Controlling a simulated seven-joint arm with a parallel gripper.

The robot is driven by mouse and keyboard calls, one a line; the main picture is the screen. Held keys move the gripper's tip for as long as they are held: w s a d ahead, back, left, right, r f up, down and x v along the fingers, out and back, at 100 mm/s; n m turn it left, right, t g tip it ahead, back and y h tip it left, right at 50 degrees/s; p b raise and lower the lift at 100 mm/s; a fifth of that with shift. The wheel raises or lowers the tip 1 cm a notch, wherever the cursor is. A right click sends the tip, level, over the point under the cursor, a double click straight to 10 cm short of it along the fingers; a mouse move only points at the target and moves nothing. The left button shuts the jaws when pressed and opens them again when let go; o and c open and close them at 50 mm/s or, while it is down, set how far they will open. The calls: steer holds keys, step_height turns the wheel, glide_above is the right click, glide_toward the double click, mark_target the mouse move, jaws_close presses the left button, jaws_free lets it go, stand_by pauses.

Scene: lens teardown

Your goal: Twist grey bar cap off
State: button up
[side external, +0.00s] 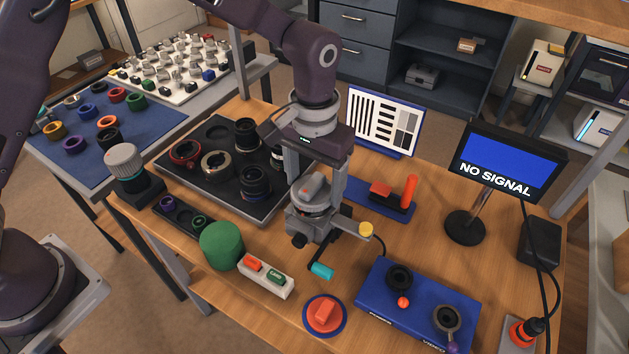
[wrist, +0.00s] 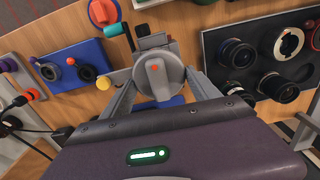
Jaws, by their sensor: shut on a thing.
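The grey bar cap (wrist: 158,76) is a round grey disc with a raised bar and a small orange mark. It faces up toward the wrist camera; in the side view (side external: 315,187) it is partly hidden by my gripper. It sits at the top of a grey holder (side external: 318,228) with a teal-ended handle (side external: 321,270) and a yellow knob (side external: 366,229). My gripper (wrist: 162,82) has a finger on either side of the cap and is shut on it; it points down in the side view (side external: 312,193). The threads or seat under the cap are hidden.
A black tray (side external: 215,191) with several lens parts lies to the left. A green cylinder (side external: 221,245), a button box (side external: 265,277), an orange knob (side external: 324,314) and a blue panel (side external: 425,310) stand in front. The monitor (side external: 508,160) reads "NO SIGNAL".

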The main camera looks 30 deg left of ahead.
mark_target(315, 180)
steer(key=shift+r, duration=2.55)
